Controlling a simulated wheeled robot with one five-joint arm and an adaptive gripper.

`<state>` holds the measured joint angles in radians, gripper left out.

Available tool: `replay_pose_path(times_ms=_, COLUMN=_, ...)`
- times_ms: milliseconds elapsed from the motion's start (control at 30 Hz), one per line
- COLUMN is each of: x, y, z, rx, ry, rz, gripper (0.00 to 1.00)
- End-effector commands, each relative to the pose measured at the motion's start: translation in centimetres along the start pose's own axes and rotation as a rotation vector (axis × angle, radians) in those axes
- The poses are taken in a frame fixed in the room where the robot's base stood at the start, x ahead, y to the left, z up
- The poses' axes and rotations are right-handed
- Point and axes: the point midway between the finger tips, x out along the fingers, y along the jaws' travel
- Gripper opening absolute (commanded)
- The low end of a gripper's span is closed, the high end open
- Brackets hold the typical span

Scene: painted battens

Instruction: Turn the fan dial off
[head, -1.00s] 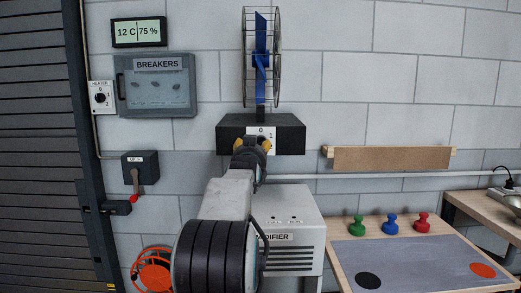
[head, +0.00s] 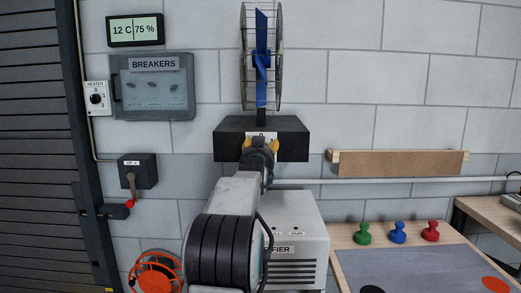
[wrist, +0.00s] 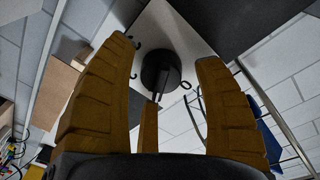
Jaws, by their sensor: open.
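The fan's black box (head: 230,139) is fixed to the wall under the blue-bladed fan (head: 262,60). A white dial plate (head: 262,134) on its front shows a 0 at the top; my gripper hides the dial in the head view. In the wrist view the round black dial (wrist: 160,72) sits on its pale plate (wrist: 185,35), with a 0 mark beside it. My gripper (wrist: 166,54) is open, its yellow-brown fingers on either side of the dial with gaps showing. It also shows in the head view (head: 260,146). I cannot tell whether any finger touches the dial.
A breaker box (head: 153,85), a heater dial (head: 96,98) and a red-tipped lever switch (head: 130,185) are on the left. A white dehumidifier-like unit (head: 300,235) stands below my arm. A table with green, blue and red pieces (head: 398,232) is at the right.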

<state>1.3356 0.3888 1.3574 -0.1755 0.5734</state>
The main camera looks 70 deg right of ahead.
Motion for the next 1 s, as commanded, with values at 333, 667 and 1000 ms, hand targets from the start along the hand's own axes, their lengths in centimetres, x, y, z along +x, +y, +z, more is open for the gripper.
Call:
replay_pose_path(times_ms=333, x=0.00, y=0.02, z=0.03, rx=0.000, ry=0.000, rz=0.000, gripper=0.47)
replay_pose_path(times_ms=667, x=0.00, y=0.01, z=0.04, rx=0.000, ry=0.000, rz=0.000, gripper=0.18)
replay_pose_path(times_ms=1000, x=0.01, y=0.11, z=0.20, rx=-0.014, ry=0.001, rz=-0.001, gripper=0.03)
